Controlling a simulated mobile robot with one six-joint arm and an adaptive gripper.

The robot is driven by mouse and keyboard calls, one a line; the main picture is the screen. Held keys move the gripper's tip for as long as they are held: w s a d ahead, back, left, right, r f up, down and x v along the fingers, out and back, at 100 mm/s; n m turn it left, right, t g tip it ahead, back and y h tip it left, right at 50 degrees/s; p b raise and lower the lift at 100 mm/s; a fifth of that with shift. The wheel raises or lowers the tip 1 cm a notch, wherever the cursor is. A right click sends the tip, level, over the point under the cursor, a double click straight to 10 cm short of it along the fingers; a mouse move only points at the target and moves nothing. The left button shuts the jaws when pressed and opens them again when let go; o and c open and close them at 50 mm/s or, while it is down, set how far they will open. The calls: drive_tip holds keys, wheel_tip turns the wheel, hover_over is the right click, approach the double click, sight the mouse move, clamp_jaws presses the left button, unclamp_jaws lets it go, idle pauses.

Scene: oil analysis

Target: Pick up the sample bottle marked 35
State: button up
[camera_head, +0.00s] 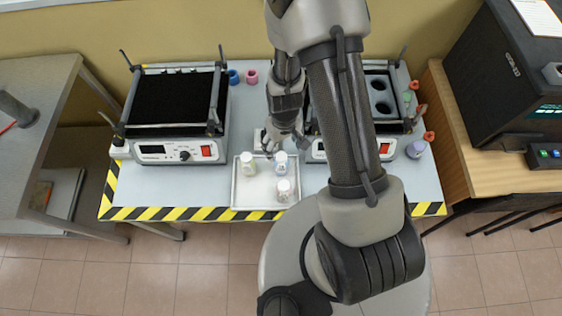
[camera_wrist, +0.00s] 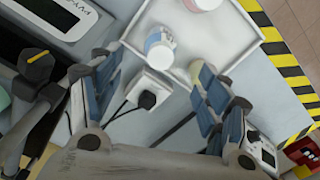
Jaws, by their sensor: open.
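Several small white-capped sample bottles stand on a white tray (camera_head: 238,198) on the bench. In the head view one bottle (camera_head: 248,163) is at the tray's back left, a second bottle (camera_head: 281,163) at the back right and a third bottle (camera_head: 284,190) at the front right. The number 35 cannot be read on any of them. In the wrist view a bottle with a blue-marked label (camera_wrist: 160,45) stands near the tray's corner, and another bottle (camera_wrist: 203,3) is cut off at the top edge. My gripper (camera_head: 284,146) is open and empty, just behind the back right bottle; its spread fingers also show in the wrist view (camera_wrist: 158,90).
A white block with a black plug (camera_wrist: 148,98) and cable lies between my fingers in the wrist view. A shaker with a black top (camera_head: 175,98) stands left, another shaker (camera_head: 385,100) right. Blue (camera_head: 234,77) and pink (camera_head: 251,76) cups stand behind. The tray's front left is clear.

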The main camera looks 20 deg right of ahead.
sight(282, 157)
wheel_tip(282, 157, down, 8)
drive_tip(key=b, duration=0.3)
drive_tip(key=shift+r, duration=0.2)
drive_tip(key=f+b, duration=0.2)
drive_tip(key=f, duration=0.1)
drive_tip(key=f+b, duration=0.2)
drive_tip(key=f, duration=0.1)
drive_tip(key=shift+w+a+f+b, duration=0.15)
drive_tip(key=shift+w+b, duration=0.05)
drive_tip(key=shift+b, duration=0.2)
drive_tip(key=shift+c, duration=0.4)
drive_tip(key=c, duration=1.2)
